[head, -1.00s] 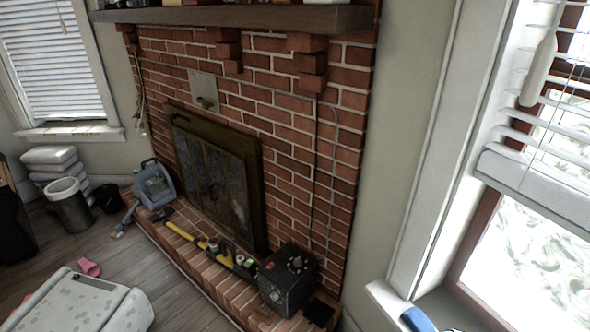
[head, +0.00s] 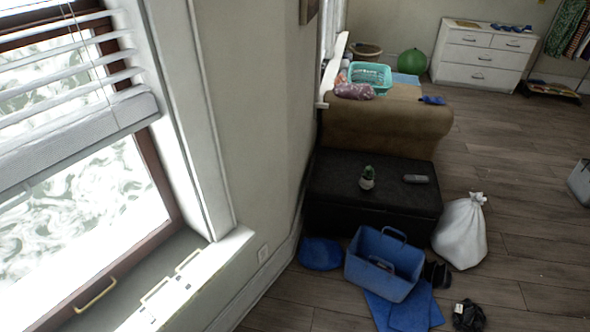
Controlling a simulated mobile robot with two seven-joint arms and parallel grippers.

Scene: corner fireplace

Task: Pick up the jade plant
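Neither of my grippers is in view.
A dark remote-like object (head: 415,179) lies right of the plant. A blue caddy (head: 372,274), blue mat (head: 418,314), white bag (head: 460,235) and black item (head: 468,315) crowd the floor before the ottoman. A tan sofa (head: 385,133) stands behind. Floor at right is mostly clear.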

